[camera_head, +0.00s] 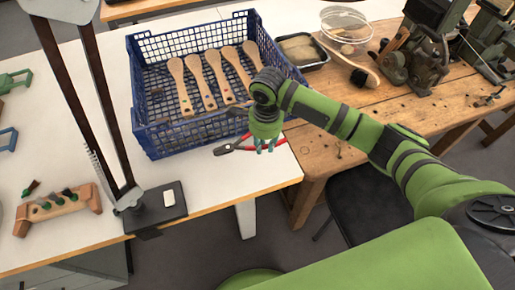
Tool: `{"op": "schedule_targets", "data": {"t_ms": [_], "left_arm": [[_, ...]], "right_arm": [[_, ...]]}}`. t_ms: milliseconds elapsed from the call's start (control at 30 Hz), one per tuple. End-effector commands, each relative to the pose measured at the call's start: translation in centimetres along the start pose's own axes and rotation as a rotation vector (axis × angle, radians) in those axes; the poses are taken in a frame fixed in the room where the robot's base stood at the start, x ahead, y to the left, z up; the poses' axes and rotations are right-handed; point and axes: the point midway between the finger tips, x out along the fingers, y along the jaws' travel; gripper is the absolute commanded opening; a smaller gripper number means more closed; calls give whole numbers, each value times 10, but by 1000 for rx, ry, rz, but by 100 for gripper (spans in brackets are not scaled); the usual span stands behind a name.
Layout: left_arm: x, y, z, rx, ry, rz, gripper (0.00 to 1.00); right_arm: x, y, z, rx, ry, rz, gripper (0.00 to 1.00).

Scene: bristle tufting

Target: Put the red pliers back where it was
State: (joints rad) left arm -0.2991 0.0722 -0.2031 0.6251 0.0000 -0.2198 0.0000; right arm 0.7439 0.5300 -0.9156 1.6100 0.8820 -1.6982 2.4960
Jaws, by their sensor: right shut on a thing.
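The red pliers (240,147) lie at the front right of the white table, just in front of the blue basket. Their dark jaws point left and their red handles point right. My right gripper (265,148) comes down over the handles from above and is shut on them. The fingers hide part of the handles. Whether the pliers rest on the table or are slightly raised, I cannot tell. My left gripper is not in view.
The blue basket (150,140) holds several wooden brush handles (200,85). A wooden block with tufts (58,208) and a dark-based stand (155,211) are at the left. The wooden bench (400,110) bears a black tray (303,50), a clear dish (346,22) and green machines (420,45).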

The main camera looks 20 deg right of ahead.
Motion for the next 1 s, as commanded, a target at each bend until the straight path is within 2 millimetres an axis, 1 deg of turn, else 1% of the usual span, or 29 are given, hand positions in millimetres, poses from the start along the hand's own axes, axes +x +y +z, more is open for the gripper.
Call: {"op": "schedule_targets", "data": {"t_ms": [33, 200, 267, 333, 433, 533, 600, 967, 1000], "left_arm": [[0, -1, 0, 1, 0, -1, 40], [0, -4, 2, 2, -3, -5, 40], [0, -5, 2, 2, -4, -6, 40], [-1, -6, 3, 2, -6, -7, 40], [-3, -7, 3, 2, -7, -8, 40], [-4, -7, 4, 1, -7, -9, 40], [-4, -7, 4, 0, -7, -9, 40], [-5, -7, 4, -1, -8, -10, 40], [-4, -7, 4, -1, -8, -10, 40]], "right_arm": [[3, -6, 6, 1, -2, -1, 0], [12, -17, 14, -1, -2, -1, 0], [14, -17, 14, 0, 0, 0, 0], [22, -17, 14, 0, 0, 1, 0], [38, -16, 13, 0, 1, 2, 0], [49, -17, 14, -1, 0, 0, 0], [53, -17, 14, -2, -1, -1, 0], [56, -16, 14, -1, -2, 0, 0], [57, -16, 13, -1, -1, 0, 40]]}}
